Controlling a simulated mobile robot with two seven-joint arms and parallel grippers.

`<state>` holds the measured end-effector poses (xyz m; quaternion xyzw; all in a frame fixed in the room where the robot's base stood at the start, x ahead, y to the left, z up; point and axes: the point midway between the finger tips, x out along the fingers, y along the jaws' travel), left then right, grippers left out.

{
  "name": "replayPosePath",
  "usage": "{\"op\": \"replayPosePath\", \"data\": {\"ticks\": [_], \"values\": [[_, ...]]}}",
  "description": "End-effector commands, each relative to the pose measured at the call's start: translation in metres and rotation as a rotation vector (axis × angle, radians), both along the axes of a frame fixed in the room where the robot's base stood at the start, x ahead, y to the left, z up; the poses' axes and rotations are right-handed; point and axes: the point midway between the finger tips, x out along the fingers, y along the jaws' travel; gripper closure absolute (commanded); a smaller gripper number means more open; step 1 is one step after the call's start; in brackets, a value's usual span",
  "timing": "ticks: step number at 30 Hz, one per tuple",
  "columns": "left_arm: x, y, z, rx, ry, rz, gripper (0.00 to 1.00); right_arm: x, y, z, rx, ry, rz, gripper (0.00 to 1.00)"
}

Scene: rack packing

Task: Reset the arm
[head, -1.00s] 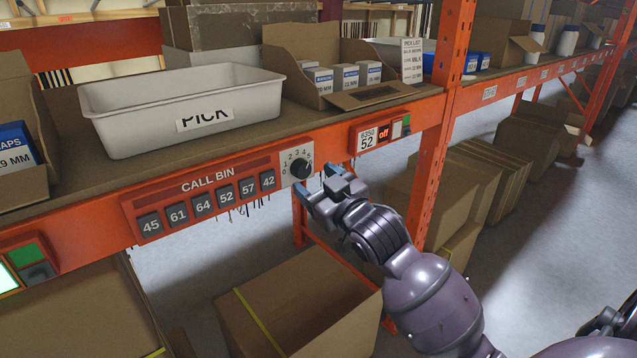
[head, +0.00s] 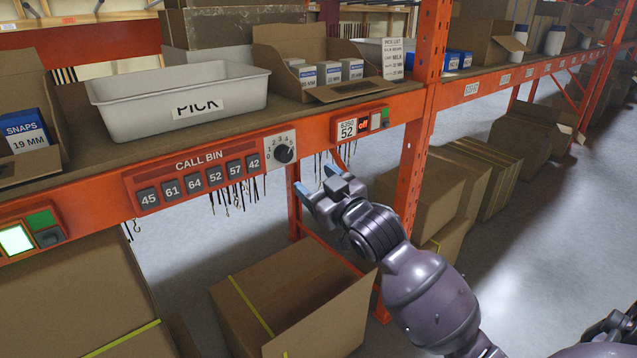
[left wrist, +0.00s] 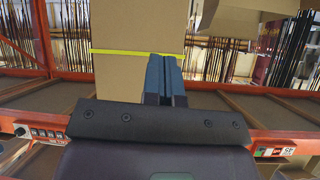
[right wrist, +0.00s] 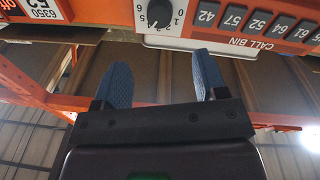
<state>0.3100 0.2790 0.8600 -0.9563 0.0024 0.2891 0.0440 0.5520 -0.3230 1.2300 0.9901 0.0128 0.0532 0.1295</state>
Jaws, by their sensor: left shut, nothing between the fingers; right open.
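My right gripper (head: 318,194) is open and empty in the head view, in front of and a little below the orange shelf beam. In the right wrist view its two blue fingers (right wrist: 160,82) stand apart with nothing between them. The black dial knob (head: 284,153) on its numbered plate is just above and left of that gripper, not touched; it also shows at the top of the right wrist view (right wrist: 159,12). My left gripper (left wrist: 165,78) shows in the left wrist view, its fingers shut together and empty. It is not visible in the head view.
The call bin panel (head: 200,180) with several numbered buttons runs along the beam. A white PICK tote (head: 180,122) and an open carton of small boxes (head: 330,87) stand on the shelf. Cardboard boxes (head: 290,310) sit below. An orange upright (head: 412,160) stands right of my gripper.

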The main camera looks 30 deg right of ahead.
Motion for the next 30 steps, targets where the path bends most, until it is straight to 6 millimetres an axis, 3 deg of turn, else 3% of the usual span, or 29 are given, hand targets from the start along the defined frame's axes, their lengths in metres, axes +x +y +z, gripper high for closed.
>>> {"op": "replayPosePath", "data": {"ticks": [17,20,23,30], "values": [[0.003,0.0,0.001,0.0,-0.005,-0.002,1.0,0.003,0.001,-0.003,-0.033,-0.023,0.004,0.34],[0.003,0.0,0.0,0.0,-0.005,-0.002,1.0,0.003,0.008,-0.038,-0.034,0.012,0.011,0.34],[0.004,-0.001,0.0,0.0,-0.01,-0.002,1.0,-0.008,0.012,-0.086,-0.025,0.077,0.008,0.34],[0.008,-0.001,-0.001,-0.001,-0.026,-0.004,1.0,-0.065,0.025,-0.215,0.028,0.282,-0.008,0.34]]}}
